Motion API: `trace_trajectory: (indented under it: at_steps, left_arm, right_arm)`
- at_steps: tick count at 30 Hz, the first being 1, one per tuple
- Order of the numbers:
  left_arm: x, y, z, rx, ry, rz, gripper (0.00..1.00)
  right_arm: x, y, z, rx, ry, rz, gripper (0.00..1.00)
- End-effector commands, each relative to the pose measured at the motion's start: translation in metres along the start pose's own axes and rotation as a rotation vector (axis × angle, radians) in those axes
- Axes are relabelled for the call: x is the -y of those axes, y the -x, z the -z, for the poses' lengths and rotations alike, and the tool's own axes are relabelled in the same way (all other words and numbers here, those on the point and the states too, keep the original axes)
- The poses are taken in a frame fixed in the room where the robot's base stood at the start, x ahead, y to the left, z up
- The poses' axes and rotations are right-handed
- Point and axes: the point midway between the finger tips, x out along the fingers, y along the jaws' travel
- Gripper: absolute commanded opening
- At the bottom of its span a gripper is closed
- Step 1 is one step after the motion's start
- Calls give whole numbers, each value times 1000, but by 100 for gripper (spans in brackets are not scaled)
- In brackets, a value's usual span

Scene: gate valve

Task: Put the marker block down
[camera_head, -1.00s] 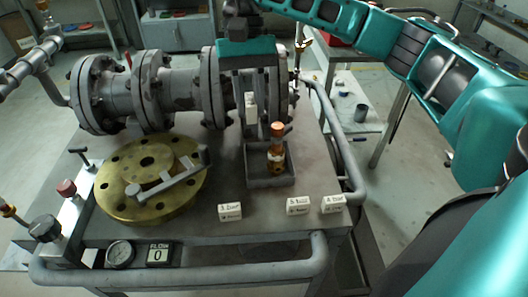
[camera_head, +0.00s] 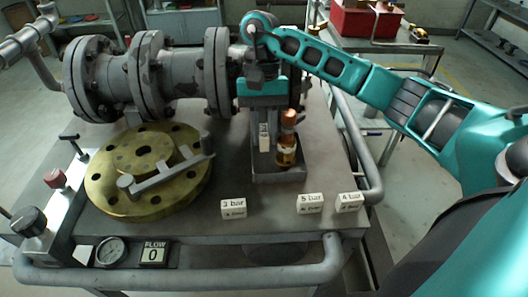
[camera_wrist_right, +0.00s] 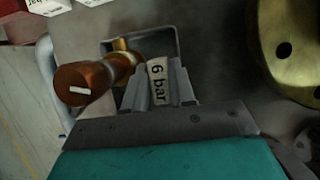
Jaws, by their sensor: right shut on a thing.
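My right gripper (camera_head: 264,125) is shut on a white marker block (camera_head: 264,137), held upright between its fingers. In the right wrist view the block (camera_wrist_right: 157,82) reads "6 bar" and sits between the fingertips (camera_wrist_right: 160,90). The block is over the left part of a small grey tray (camera_head: 279,179), beside a bottle with a copper-coloured cap (camera_head: 287,153). Whether the block touches the tray floor cannot be told. My left gripper is not in view.
White blocks marked 3 bar (camera_head: 233,207), 5 bar (camera_head: 309,203) and 4 bar (camera_head: 349,202) stand along the cart's front. A brass flange disc (camera_head: 110,190) with a grey wrench (camera_head: 175,172) lies left. The flanged pipe (camera_head: 180,73) runs behind.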

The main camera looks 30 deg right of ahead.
Motion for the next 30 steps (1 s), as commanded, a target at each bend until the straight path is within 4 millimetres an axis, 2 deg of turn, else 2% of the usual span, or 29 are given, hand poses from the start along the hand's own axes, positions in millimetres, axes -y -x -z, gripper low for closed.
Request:
trace_trajectory:
  at_steps: [5,13,25,26,28,30]
  left_arm:
    - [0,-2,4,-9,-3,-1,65]
    - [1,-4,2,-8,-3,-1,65]
    - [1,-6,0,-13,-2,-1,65]
    - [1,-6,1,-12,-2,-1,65]
    - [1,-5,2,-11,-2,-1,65]
    - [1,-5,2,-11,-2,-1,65]
  right_arm:
    - [0,-11,5,0,-1,0,0]
    - [0,-45,19,1,-1,0,0]
    - [0,-52,22,-2,0,0,0]
    - [0,-50,22,-2,0,0,26]
    - [0,-49,21,-2,0,-1,33]
    - [0,-49,21,-1,0,0,35]
